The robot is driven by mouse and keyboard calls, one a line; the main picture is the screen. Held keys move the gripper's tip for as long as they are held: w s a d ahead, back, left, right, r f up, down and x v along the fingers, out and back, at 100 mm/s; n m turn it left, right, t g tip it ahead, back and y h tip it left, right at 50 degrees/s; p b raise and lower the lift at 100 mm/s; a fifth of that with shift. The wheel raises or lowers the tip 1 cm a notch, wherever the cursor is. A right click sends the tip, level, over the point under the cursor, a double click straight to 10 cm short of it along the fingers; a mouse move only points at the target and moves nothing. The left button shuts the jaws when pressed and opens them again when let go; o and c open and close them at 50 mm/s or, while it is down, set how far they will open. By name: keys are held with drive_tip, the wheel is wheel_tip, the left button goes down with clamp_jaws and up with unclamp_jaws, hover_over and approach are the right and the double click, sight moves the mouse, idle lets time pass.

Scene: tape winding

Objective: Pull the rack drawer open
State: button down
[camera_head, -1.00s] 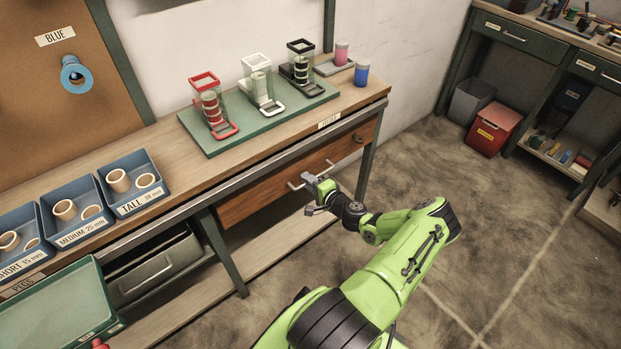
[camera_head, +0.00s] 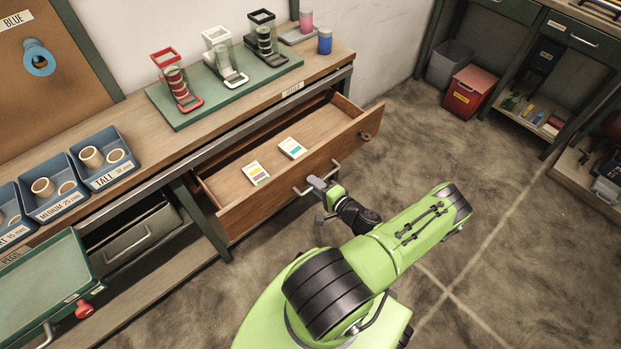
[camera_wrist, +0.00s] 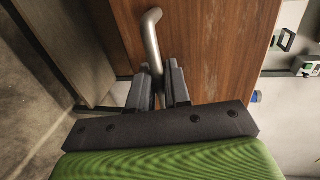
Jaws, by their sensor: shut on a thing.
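The wooden rack drawer (camera_head: 291,179) stands pulled out from under the workbench in the head view. My gripper (camera_head: 319,184) is at the drawer front, shut on the metal bar handle (camera_head: 304,191). In the wrist view the handle (camera_wrist: 151,35) runs down between the two fingers (camera_wrist: 160,88), against the wooden front (camera_wrist: 205,45). The fingers hide part of the handle.
Above the drawer, the bench top bears a green board (camera_head: 225,85) with red, white and black stands. Blue bins (camera_head: 103,162) and a green tray (camera_head: 45,290) are at left. A red bin (camera_head: 469,92) stands at the back right. Open floor lies right of my arm.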

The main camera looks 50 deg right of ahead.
drive_tip(key=shift+s+a, duration=0.15)
drive_tip(key=shift+s, duration=0.15)
drive_tip(key=c, duration=1.3)
unclamp_jaws()
drive_tip(key=shift+c, duration=0.2)
drive_tip(key=p+v, duration=0.3)
drive_tip(key=v, duration=1.2)
drive_tip(key=shift+s, duration=0.4)
